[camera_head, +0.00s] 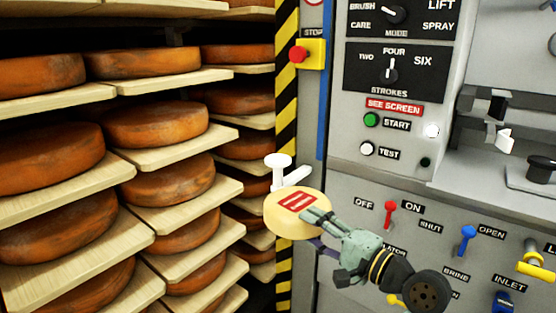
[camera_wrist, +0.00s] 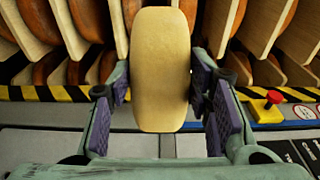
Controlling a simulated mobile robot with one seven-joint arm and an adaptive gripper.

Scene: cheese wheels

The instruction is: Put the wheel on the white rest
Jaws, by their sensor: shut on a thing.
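A pale yellow wheel (camera_head: 284,217) with a red label on its face is held by my gripper (camera_head: 318,220), in front of the machine's left edge. In the wrist view the wheel (camera_wrist: 163,60) stands edge-on between the purple finger pads of my gripper (camera_wrist: 162,95). My gripper is shut on it. A white rest (camera_head: 278,161) with a round top and a short side arm shows just above and behind the wheel in the head view. The wheel hides its lower part. I cannot tell whether wheel and rest touch.
Wooden shelves (camera_head: 180,152) with several brown cheese wheels fill the left. A black-and-yellow striped post (camera_head: 287,95) borders the grey machine panel (camera_head: 345,185). The panel carries a red stop button (camera_head: 298,54), a red lever (camera_head: 389,212) and a blue lever (camera_head: 467,238).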

